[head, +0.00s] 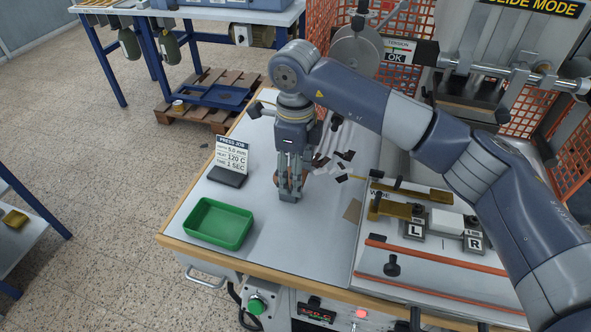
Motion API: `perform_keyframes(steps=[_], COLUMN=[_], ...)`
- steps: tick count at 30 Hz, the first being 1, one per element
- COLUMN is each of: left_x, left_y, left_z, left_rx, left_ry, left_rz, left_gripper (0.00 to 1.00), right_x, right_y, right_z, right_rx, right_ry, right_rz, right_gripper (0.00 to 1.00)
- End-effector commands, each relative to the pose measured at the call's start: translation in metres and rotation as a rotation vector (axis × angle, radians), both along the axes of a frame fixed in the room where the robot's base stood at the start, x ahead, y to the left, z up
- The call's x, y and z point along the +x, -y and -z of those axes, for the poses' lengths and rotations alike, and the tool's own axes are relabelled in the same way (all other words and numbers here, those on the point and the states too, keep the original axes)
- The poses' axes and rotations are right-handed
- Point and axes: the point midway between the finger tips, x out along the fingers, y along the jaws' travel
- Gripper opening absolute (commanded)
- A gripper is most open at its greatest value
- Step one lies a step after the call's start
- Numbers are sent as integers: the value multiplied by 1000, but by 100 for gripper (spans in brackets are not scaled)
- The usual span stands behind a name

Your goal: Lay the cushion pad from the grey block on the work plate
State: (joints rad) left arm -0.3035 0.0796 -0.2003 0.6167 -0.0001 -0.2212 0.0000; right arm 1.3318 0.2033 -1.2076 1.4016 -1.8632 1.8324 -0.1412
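My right arm comes in from the right, and its gripper (291,194) points down over the left part of the light grey tabletop. Its fingers are close together; I cannot tell if they hold anything. A brown thing (277,179) shows partly behind the fingers, mostly hidden. A flat tan-brown square (352,210) lies on the table to the right of the gripper. Grey blocks marked L (414,231) and R (473,242) stand at the right. I cannot tell for sure which piece is the cushion pad or which surface is the work plate. My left gripper is not in view.
A green tray (218,223) stands at the front left, with a job card (231,157) behind it. Dark scraps (344,166) lie right of the gripper. A brass-coloured bar (411,190) and orange rails (440,252) are at the right, below the machine. The front middle of the table is clear.

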Motion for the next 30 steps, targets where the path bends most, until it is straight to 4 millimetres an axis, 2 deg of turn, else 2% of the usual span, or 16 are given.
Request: perform_keyframes(steps=[1, 3, 20, 21, 24, 30], left_x=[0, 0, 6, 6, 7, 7], left_y=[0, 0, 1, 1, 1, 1], left_z=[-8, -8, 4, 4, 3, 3], left_rx=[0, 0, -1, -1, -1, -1], left_ry=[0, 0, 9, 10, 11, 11], left_rz=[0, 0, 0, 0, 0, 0], left_gripper=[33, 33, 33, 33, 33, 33], right_x=[-1, 0, 0, 0, 0, 0], right_y=[0, 0, 0, 0, 0, 0], right_z=[5, 11, 23, 23, 22, 22], right_rx=[0, 0, 1, 2, 2, 1], right_ry=[-3, 0, 1, 2, 2, 1], right_rz=[0, 1, 1, 1, 1, 1], right_gripper=[41, 41, 41, 53, 71, 71])
